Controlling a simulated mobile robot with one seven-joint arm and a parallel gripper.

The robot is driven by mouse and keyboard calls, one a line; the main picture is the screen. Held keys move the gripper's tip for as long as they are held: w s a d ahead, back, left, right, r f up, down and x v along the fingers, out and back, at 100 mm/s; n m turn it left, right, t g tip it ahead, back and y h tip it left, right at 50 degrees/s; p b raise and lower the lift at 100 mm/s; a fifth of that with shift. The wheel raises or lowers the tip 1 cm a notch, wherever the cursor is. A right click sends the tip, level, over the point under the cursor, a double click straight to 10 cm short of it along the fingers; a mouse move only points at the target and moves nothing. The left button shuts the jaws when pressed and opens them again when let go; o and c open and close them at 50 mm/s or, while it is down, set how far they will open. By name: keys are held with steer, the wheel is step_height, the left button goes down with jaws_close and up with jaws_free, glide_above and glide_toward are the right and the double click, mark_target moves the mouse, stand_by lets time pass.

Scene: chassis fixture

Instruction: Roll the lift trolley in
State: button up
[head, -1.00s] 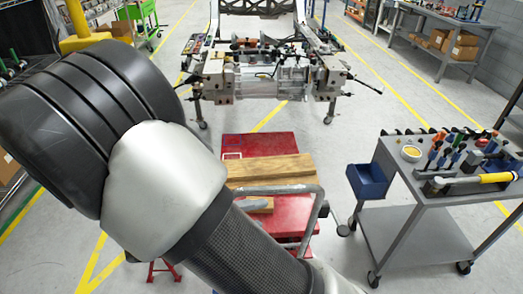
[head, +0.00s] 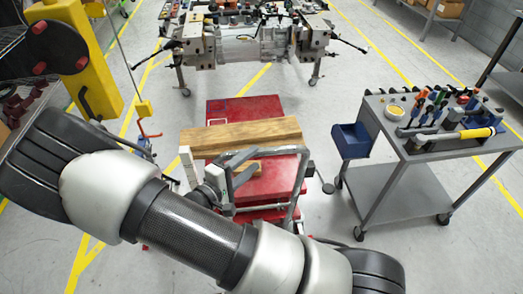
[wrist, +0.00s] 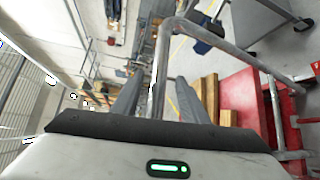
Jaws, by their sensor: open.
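The lift trolley has a red deck (head: 230,108), wooden beams (head: 240,137) on top and a grey tubular push handle (head: 303,180) at its near side. In the wrist view the handle (wrist: 235,48) bends from an upright into a crossbar. My gripper (head: 247,163) is at the handle's left side. Its dark fingers (wrist: 160,95) are apart, and the handle's upright appears between them in the wrist view. I cannot tell whether they touch it. The chassis fixture (head: 245,42) stands beyond the trolley, with floor between them.
A grey tool cart (head: 400,190) with a blue bin (head: 352,140) stands to the right, close to the trolley. A yellow post (head: 88,75) stands at the left. Floor between trolley and fixture looks clear, with yellow lines.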

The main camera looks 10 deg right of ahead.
mark_target(258, 156)
steer(key=shift+x, duration=2.75)
jaws_close()
